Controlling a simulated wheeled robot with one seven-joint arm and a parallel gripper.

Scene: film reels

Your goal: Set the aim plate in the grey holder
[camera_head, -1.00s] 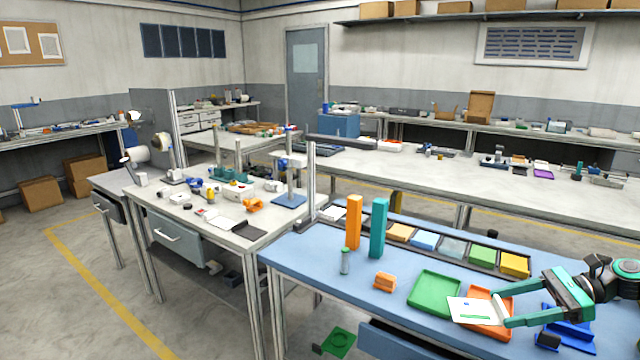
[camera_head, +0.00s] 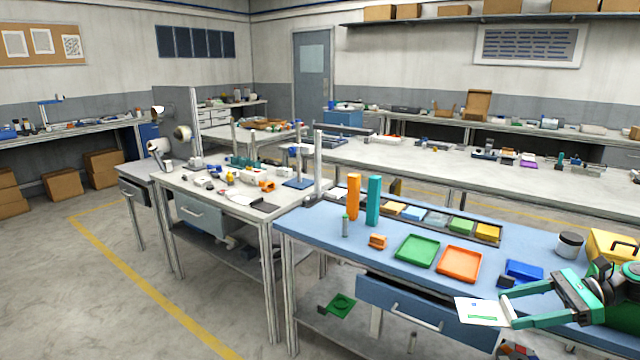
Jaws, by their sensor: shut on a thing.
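My gripper (camera_head: 508,303) is shut on a thin white plate (camera_head: 482,311) with a green bar and a small blue mark on its face; it appears to be the aim plate. The plate projects to the left from the fingertips, in front of the blue workbench's front edge in the picture. I cannot single out a grey holder in this view.
On the blue bench (camera_head: 328,237) are a green tray (camera_head: 417,251), an orange tray (camera_head: 459,264), a blue bin (camera_head: 523,270) and tall orange (camera_head: 353,197) and teal (camera_head: 373,201) blocks. A blue drawer (camera_head: 420,310) is under the bench. Floor at left is open.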

